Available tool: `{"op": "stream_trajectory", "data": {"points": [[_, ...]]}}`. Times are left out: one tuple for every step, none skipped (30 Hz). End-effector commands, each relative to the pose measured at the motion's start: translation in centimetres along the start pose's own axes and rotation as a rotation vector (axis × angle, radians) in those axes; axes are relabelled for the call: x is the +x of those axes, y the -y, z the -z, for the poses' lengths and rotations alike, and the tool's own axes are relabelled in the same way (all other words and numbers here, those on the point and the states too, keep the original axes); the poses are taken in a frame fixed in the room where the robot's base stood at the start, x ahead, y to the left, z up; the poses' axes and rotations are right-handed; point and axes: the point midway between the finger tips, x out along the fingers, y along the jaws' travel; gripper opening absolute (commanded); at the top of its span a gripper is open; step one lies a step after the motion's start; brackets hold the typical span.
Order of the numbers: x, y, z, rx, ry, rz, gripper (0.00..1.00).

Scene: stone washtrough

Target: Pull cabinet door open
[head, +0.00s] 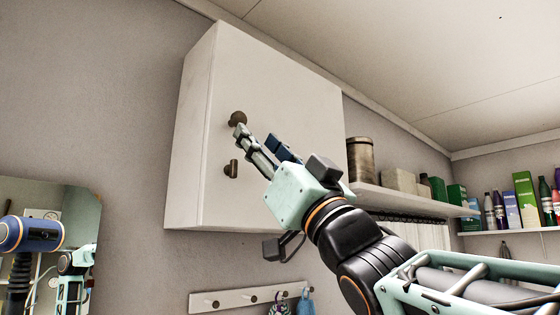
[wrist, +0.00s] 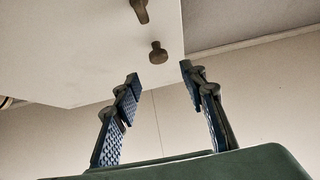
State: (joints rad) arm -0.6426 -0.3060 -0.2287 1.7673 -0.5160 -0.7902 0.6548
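A white wall cabinet hangs on the wall; its door (head: 275,125) looks shut. A round brown knob (head: 237,118) sits on the door near its left edge, with a brown latch (head: 231,168) below it. My gripper (head: 257,138) is just in front of the door, close to the knob. In the wrist view, my gripper (wrist: 160,74) is open and empty. There the knob (wrist: 158,52) shows beyond the fingertips, in line with the gap between them, and the latch (wrist: 140,10) is farther up. Contact with the knob cannot be made out.
A shelf (head: 410,198) to the right holds a brown canister (head: 360,160) and boxes. Another shelf (head: 510,231) holds bottles and cartons. A hook rail (head: 245,299) is below the cabinet. A mirror (head: 45,240) hangs at lower left. The wall left of the cabinet is bare.

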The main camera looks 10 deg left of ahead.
Motion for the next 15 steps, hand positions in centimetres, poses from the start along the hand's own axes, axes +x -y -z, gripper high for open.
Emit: {"op": "stream_trajectory", "data": {"points": [[1.4,0.0,0.2,0.000,0.002,0.001,0.39],[2.0,0.0,0.2,0.000,0.003,0.000,0.39],[2.8,0.0,0.2,-0.001,0.003,0.000,0.39],[3.4,0.0,0.2,0.000,0.003,0.000,0.39],[4.0,0.0,0.2,0.000,0.003,0.000,0.39],[4.7,0.0,0.2,0.001,0.002,-0.001,0.39],[5.2,0.0,0.2,0.001,0.002,-0.001,0.39],[5.7,0.0,0.2,0.001,0.002,-0.001,0.39],[6.3,0.0,0.2,0.000,0.002,-0.001,0.39],[6.7,-0.1,0.1,0.000,0.003,-0.002,0.39],[7.1,-0.1,0.1,0.000,0.003,-0.002,0.39],[7.5,-0.1,0.1,-0.001,0.002,-0.002,0.39],[7.8,-0.1,0.1,-0.001,0.003,-0.003,0.39],[8.0,-0.1,0.0,-0.001,0.003,-0.003,0.39],[8.2,-0.1,0.0,-0.001,0.003,-0.003,0.39]]}}
